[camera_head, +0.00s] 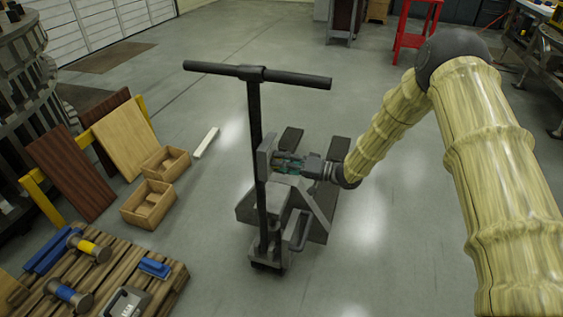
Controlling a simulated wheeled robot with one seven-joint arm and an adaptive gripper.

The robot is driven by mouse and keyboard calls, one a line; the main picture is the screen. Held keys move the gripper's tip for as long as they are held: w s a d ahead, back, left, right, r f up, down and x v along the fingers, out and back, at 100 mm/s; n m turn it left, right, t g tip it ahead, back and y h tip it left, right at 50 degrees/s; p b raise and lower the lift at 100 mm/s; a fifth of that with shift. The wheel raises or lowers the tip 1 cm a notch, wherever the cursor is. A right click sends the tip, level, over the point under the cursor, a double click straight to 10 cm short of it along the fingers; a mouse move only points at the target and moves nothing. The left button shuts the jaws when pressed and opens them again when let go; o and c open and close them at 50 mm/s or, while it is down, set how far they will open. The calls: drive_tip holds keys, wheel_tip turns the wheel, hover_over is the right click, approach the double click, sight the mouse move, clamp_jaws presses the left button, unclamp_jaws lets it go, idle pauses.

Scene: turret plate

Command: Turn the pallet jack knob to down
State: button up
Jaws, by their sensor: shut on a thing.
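The pallet jack (255,208) stands upright on the floor in the middle of the head view, with a black T-shaped handle (258,74) on top and a grey body low down. A grey upright plate (264,158) sits on it beside the handle post. My gripper (287,163) reaches in from the right at this plate, with its teal fingers shut on the knob. The knob itself is small and hidden by the fingers and the plate, so its setting cannot be read.
Wooden boxes (149,204) and leaning boards (68,170) stand at the left. A wooden pallet (165,294) with tools is at the lower left. A red stand (411,42) is at the back. The floor (385,235) right of the jack is clear.

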drive_tip(key=shift+d, duration=0.1)
idle(0.4)
drive_tip(key=o, duration=1)
drive_tip(key=v, duration=1.2)
